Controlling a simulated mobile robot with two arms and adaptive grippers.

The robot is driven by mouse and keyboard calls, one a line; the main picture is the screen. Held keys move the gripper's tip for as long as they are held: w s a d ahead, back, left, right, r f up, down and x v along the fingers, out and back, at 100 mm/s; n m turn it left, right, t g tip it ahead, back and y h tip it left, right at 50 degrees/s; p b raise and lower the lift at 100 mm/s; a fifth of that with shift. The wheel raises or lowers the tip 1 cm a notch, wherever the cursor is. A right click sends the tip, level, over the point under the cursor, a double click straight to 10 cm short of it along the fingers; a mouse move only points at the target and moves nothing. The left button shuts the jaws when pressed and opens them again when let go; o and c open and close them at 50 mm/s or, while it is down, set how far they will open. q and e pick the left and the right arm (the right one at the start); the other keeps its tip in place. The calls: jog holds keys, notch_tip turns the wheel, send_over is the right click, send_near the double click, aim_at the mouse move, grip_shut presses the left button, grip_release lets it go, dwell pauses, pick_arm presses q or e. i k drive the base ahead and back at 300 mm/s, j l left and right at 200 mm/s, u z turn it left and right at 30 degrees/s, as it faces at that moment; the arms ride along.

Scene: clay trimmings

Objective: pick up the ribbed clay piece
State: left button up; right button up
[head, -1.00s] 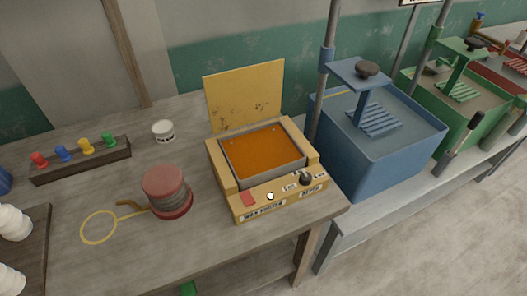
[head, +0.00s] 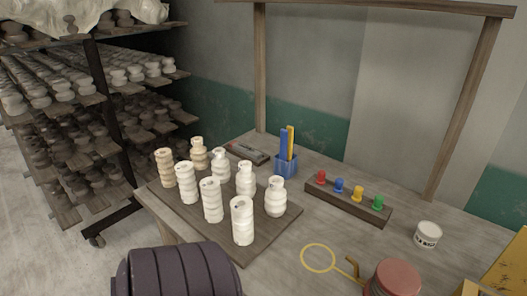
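Several small clay pieces stand upright on a dark wooden board on the table (head: 262,232). The front row holds column-like pieces with rings: a tan one (head: 165,169) at the far left, then paler ones (head: 187,184), (head: 211,201) and (head: 242,222). The row behind holds rounder, necked pieces, among them a tan one (head: 199,155) and a white one (head: 276,197). More than one piece looks ribbed, so I cannot tell which single one the task names. Neither gripper shows in the head view.
A blue holder with tools (head: 287,164) stands behind the board. A rack with coloured knobs (head: 347,201), a yellow ring tool (head: 318,258), a red-topped spool (head: 397,279) and a white jar (head: 428,235) lie to the right. Loaded shelves (head: 82,100) stand left.

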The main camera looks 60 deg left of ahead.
aim_at(186, 171)
jog(key=k+j+z, duration=0.1)
jog(key=k+j, duration=0.15)
jog(key=j, duration=0.25)
jog(key=k+j+z, duration=0.15)
jog(key=j, duration=0.35)
jog(key=k+j+z, duration=0.1)
jog(key=k+j, duration=0.25)
jog(key=k+j+z, duration=0.15)
jog(key=k+j, duration=0.15)
jog(key=j, duration=0.2)
